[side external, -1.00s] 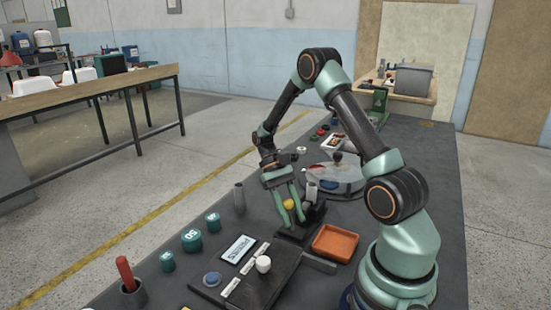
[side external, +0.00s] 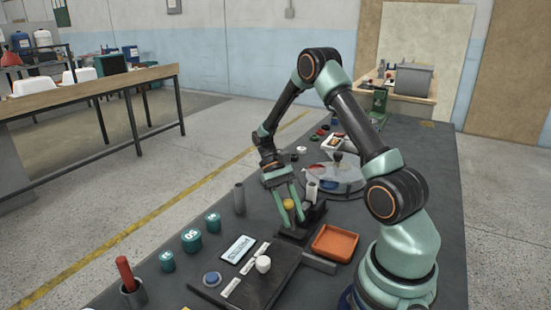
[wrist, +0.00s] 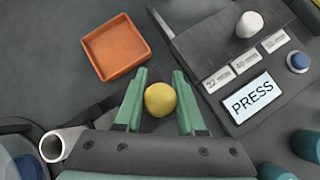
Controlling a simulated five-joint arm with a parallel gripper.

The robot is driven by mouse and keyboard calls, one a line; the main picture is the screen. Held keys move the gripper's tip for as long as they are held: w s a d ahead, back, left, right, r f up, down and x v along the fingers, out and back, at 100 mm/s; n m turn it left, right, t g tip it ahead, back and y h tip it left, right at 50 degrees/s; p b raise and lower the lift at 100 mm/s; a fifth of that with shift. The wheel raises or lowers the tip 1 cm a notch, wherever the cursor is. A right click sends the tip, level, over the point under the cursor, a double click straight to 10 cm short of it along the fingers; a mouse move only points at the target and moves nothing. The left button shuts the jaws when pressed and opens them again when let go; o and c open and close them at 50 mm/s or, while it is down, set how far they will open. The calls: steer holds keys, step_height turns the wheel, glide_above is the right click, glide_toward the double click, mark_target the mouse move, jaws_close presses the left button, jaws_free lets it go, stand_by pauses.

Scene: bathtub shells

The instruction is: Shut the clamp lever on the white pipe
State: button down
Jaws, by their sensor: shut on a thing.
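The clamp lever's yellow ball knob (side external: 289,204) sits between the green fingers of my gripper (side external: 291,208). In the wrist view the knob (wrist: 160,99) lies between the two fingers of my gripper (wrist: 159,82), which is shut on it. The lever's arm below the knob is mostly hidden by the fingers. The white pipe (side external: 312,190) stands upright just right of my fingers in the side view. Its open end (wrist: 54,147) shows at the lower left of the wrist view. The dark clamp base (side external: 292,235) is under the fingers.
An orange tray (side external: 336,243) lies right of the clamp. A dark panel with a PRESS screen (side external: 239,248), a white knob (side external: 263,264) and a blue button (side external: 211,279) is in front. A grey tube (side external: 239,198) stands to the left. A clear-domed container (side external: 335,177) is behind.

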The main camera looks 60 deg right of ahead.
steer(key=shift+w+d+r, duration=0.15)
steer(key=shift+w, duration=0.05)
steer(key=c, duration=0.5)
jaws_free()
steer(key=shift+s, duration=0.1)
steer(key=v, duration=1.2)
